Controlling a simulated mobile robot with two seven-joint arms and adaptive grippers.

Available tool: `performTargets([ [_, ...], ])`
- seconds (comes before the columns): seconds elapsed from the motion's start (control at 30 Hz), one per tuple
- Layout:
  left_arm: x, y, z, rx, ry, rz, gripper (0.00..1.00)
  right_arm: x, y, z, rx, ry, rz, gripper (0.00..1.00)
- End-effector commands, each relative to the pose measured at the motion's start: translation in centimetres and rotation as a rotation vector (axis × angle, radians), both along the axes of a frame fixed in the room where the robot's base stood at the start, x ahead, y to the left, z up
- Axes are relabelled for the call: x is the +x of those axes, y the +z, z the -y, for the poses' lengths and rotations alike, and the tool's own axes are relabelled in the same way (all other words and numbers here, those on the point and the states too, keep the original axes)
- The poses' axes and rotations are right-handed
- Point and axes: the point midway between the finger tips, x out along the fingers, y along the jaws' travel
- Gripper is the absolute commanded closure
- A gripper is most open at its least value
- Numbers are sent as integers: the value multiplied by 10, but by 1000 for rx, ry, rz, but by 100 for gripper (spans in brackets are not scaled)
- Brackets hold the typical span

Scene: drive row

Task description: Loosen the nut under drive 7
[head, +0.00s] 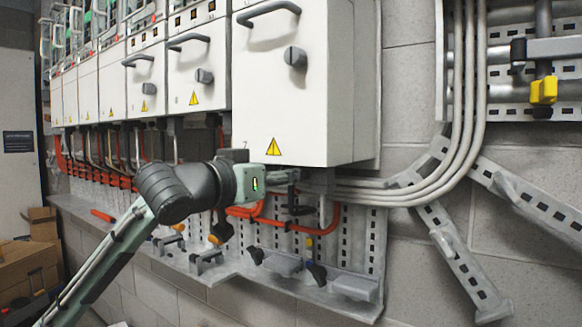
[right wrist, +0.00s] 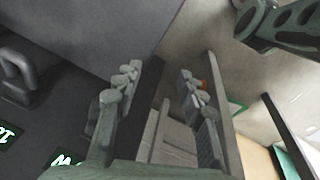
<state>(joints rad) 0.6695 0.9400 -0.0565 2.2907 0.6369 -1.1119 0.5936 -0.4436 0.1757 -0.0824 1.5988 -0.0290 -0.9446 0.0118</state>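Drive 7 (head: 300,90) is the large, nearest white cabinet, with a grey bar handle, a knob and a yellow warning triangle on its front. My left arm reaches in from the lower left, and my left gripper (head: 290,178) is just below the cabinet's lower edge. It is small and dark there, and I cannot tell whether it is open or shut. I cannot make out the nut among the gripper, fittings and cables. My right gripper (right wrist: 158,100) shows only in the right wrist view. Its two fingers are apart with nothing held between them.
More white drives (head: 198,60) stand in a row to the left. Orange cables (head: 320,228) and grey conduits (head: 400,195) run under and beside drive 7. A perforated metal ledge (head: 280,285) with clamps lies below. Cardboard boxes (head: 28,270) stand at lower left.

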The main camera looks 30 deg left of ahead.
Motion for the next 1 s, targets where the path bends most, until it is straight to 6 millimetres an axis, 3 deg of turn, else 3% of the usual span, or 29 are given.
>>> performTargets([
  [0.2, 15, 0, 2, 0, 0, 0, 52, -9, -12, 3, -8, 12, -13, 60],
  [0.47, 16, 0, 2, 1, 0, 0, 54, -9, -13, 2, -8, 13, -13, 60],
  [0.83, 16, -1, 2, 1, 1, 0, 100, -9, -13, 2, -8, 12, -13, 60],
  [1.0, 16, -1, 2, 1, -6, -2, 100, -9, -13, 2, -8, 12, -13, 60],
])
